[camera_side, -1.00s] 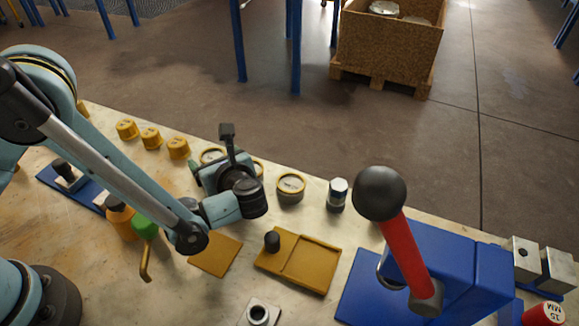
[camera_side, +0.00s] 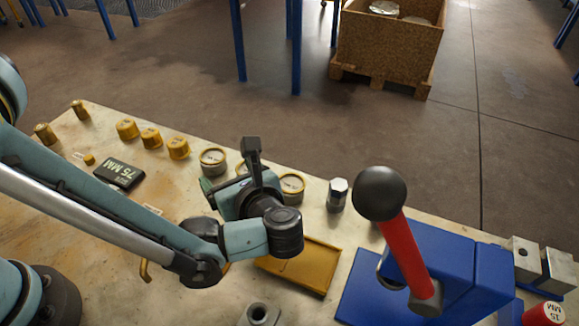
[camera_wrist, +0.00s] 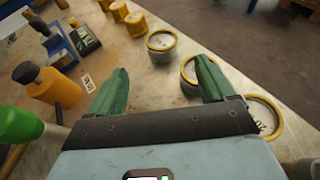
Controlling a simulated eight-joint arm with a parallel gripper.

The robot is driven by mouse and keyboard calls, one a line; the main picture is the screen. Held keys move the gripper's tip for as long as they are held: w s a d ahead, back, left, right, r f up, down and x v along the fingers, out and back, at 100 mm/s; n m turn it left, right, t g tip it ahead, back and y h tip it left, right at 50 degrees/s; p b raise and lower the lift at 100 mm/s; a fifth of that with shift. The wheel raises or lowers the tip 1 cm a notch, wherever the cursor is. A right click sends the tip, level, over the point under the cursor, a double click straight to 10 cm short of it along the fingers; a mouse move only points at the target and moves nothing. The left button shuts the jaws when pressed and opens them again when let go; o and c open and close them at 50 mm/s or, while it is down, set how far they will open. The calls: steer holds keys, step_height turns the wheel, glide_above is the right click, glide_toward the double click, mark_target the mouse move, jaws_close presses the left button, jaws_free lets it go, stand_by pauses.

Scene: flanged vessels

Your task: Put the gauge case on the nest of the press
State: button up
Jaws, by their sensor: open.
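Several round gauge cases with brass rims and pale faces stand in a row on the bench. In the side view, one (camera_side: 213,161) is left of my wrist, one (camera_side: 292,187) is right of it, and another is mostly hidden behind it. The wrist view shows a far case (camera_wrist: 162,44), a middle case (camera_wrist: 188,70) partly behind my right finger, and a near case (camera_wrist: 264,115) at right. My gripper (camera_wrist: 162,82) has its green fingers apart, with nothing held between them. The blue press (camera_side: 430,265) has a red lever with a black ball; I cannot make out its nest.
A yellow tray (camera_side: 310,265) lies in front of my wrist. A hex-topped metal part (camera_side: 337,195) stands between the cases and the press. A dark "75 MM" block (camera_side: 119,174) and yellow caps (camera_side: 151,138) are at left. An orange bottle (camera_wrist: 52,84) shows in the wrist view.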

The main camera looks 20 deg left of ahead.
steer(key=shift+s+d+r, duration=0.2)
steer(key=shift+s+d, duration=0.05)
steer(key=shift+d, duration=0.05)
steer(key=shift+r, duration=0.15)
steer(key=w+a+r+n+g+h, duration=0.25)
steer(key=a+r+n+h, duration=0.25)
steer(key=a+n, duration=0.4)
steer(key=s+a+r+n+t+h, duration=0.1)
steer(key=s+a+r+n+h, duration=0.2)
steer(key=n, duration=1.2)
steer(key=s+a+h, duration=0.3)
steer(key=s+a, duration=0.1)
steer(key=a, duration=0.2)
steer(key=shift+r+t, duration=0.15)
steer(key=shift+t, duration=0.2)
steer(key=shift+o, duration=0.5)
steer(key=shift+r+n, duration=0.1)
steer(key=shift+n, duration=0.3)
